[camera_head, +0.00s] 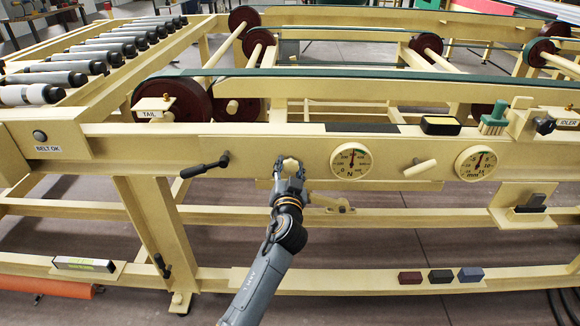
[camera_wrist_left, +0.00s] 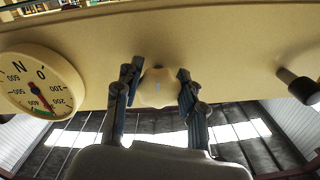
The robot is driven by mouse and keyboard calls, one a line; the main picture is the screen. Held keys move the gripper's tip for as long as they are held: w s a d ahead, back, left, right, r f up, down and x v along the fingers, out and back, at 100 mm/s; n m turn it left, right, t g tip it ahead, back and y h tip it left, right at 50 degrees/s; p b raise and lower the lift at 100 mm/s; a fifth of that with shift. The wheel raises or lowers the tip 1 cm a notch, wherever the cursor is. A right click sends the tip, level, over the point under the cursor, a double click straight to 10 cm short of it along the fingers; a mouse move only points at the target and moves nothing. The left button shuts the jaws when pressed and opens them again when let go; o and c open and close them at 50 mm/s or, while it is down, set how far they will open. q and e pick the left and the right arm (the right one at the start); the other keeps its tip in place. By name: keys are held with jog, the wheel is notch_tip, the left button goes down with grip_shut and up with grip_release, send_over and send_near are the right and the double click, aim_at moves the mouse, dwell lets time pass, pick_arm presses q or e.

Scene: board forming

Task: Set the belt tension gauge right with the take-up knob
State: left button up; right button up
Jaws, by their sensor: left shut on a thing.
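The round cream take-up knob (camera_head: 290,165) sits on the front rail, left of the belt tension gauge (camera_head: 352,160) marked N. My left gripper (camera_head: 289,178) reaches it from below and is shut on it. In the left wrist view my two fingers (camera_wrist_left: 159,95) close on both sides of the knob (camera_wrist_left: 158,87). The gauge (camera_wrist_left: 40,80) shows upside down there, at the left. Its red needle points into or close by the green band; I cannot tell exactly where it stops. My right gripper is not in view.
A black crank handle (camera_head: 205,167) sticks out left of the knob. A cream lever (camera_head: 420,168) and an mm gauge (camera_head: 476,162) are to the right. A brush (camera_head: 495,120) stands on the rail. Small blocks (camera_head: 441,276) lie on the lower beam.

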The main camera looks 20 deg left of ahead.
pick_arm(q)
jog(key=shift+a+r+m+p, duration=0.15)
jog(key=shift+m+p, duration=0.4)
jog(key=shift+m, duration=1.65)
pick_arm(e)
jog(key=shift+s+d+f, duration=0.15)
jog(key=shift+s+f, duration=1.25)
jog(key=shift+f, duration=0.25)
pick_arm(q)
jog(key=o, duration=1.2)
jog(key=shift+s, duration=0.15)
jog(key=v, duration=1.1)
jog(key=shift+s+d, duration=0.25)
jog(key=shift+s, duration=0.1)
